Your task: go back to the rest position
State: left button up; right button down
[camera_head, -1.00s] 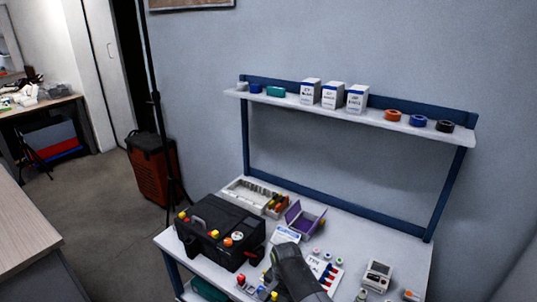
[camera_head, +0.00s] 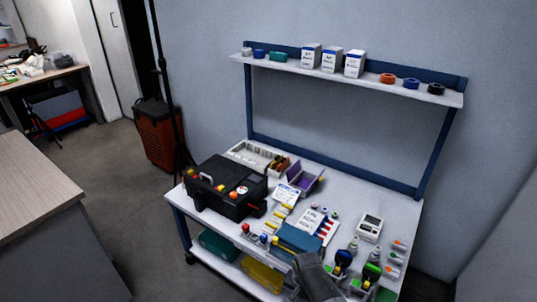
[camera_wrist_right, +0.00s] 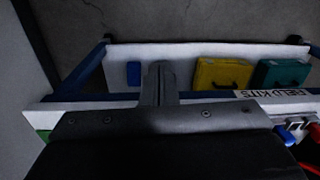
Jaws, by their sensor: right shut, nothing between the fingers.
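My right gripper (camera_head: 312,277) comes in at the bottom of the head view, at the front edge of the white workbench (camera_head: 365,195). In the right wrist view its fingers (camera_wrist_right: 158,82) are shut together with nothing between them. They point toward the lower shelf (camera_wrist_right: 170,52) and touch nothing that I can see. My left gripper is in neither view.
A black toolbox (camera_head: 227,188), a blue case (camera_head: 298,238), a white meter (camera_head: 369,226) and small bottles crowd the bench. Green (camera_wrist_right: 280,74) and yellow (camera_wrist_right: 222,73) cases lie on the lower shelf. A grey-sided table (camera_head: 40,190) stands left. Floor between is clear.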

jog(key=s+d+f+n, duration=0.1)
jog(key=s+d+f, duration=0.5)
jog(key=s, duration=0.4)
jog(key=s+d+f+n, duration=0.1)
jog(key=s+d+f, duration=0.3)
jog(key=s+f, duration=0.5)
jog(key=s+d+f+n, duration=0.1)
jog(key=s+d+f, duration=0.4)
jog(key=s, duration=0.7)
jog(key=s+d+f+n, duration=0.1)
jog(key=s+d, duration=0.2)
jog(key=s, duration=0.4)
jog(key=s+d+n+t+h, duration=0.1)
jog(key=s+d, duration=0.2)
jog(key=s, duration=0.5)
jog(key=shift+s+f, duration=0.15)
jog(key=shift+f, duration=0.25)
